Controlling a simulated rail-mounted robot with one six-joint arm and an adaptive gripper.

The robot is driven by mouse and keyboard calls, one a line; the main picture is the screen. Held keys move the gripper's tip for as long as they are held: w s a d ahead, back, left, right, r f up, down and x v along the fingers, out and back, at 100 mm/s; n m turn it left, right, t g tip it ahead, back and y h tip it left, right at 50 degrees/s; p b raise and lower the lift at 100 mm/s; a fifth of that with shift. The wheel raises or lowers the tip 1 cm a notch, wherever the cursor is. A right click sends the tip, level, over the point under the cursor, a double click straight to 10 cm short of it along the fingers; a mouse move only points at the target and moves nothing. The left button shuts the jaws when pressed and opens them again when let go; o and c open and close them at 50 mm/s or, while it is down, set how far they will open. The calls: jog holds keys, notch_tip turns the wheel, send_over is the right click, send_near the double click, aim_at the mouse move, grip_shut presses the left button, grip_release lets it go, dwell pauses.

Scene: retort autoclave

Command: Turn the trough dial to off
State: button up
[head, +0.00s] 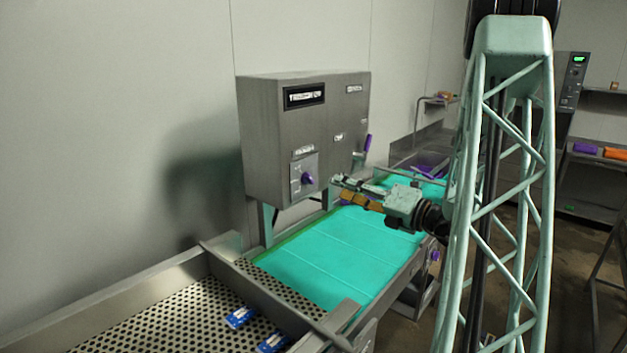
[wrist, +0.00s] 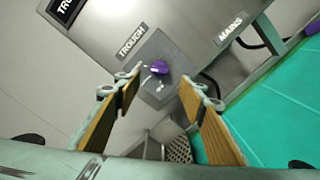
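The trough dial (head: 307,178) is a small purple knob on a grey plate low on the front of the steel control box (head: 262,135). In the wrist view the dial (wrist: 159,68) sits below a label reading TROUGH (wrist: 131,41), with small pale marks beside it. My gripper (head: 340,188) is open and empty, to the right of the dial and apart from it. In the wrist view its two tan-padded fingers (wrist: 159,92) are spread, with the dial showing beyond the gap between their tips. The dial's exact setting is too small to read.
A teal conveyor belt (head: 335,250) runs below the box. A perforated trough (head: 165,318) with blue packs lies at the front left. A purple lever (head: 367,143) is on the box's right side. A MAINS label (wrist: 231,28) is right of the dial.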

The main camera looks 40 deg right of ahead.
aim_at(309, 179)
jog(key=w+a+p, duration=0.2)
jog(key=w, duration=1)
jog(key=shift+w, duration=0.35)
jog(key=c, duration=0.9)
